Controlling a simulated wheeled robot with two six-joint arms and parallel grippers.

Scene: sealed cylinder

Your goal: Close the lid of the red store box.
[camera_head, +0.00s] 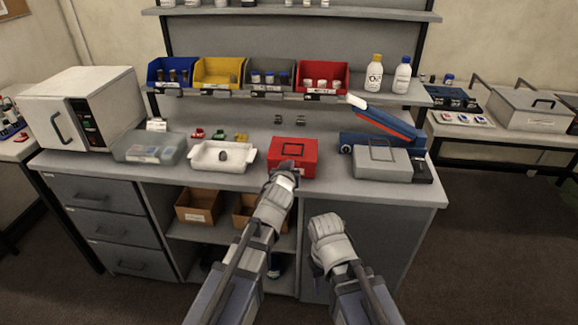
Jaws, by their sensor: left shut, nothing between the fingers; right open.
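The red store box (306,158) sits on the grey workbench, near the front edge and right of the white tray. Its lid, with a dark handle on top, lies flat over the box; I cannot tell whether it is fully shut. My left gripper (287,166) is shut and empty. Its dark tips are at the front left of the red box and hide part of its front; I cannot tell if they touch it. My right gripper (316,268) is open and empty, held low in front of the bench, away from the box.
A white tray (202,168) and a clear container (128,150) stand left of the box. Colored bins (214,68) and bottles line the shelf above. Bare bench (335,168) shows beside the box.

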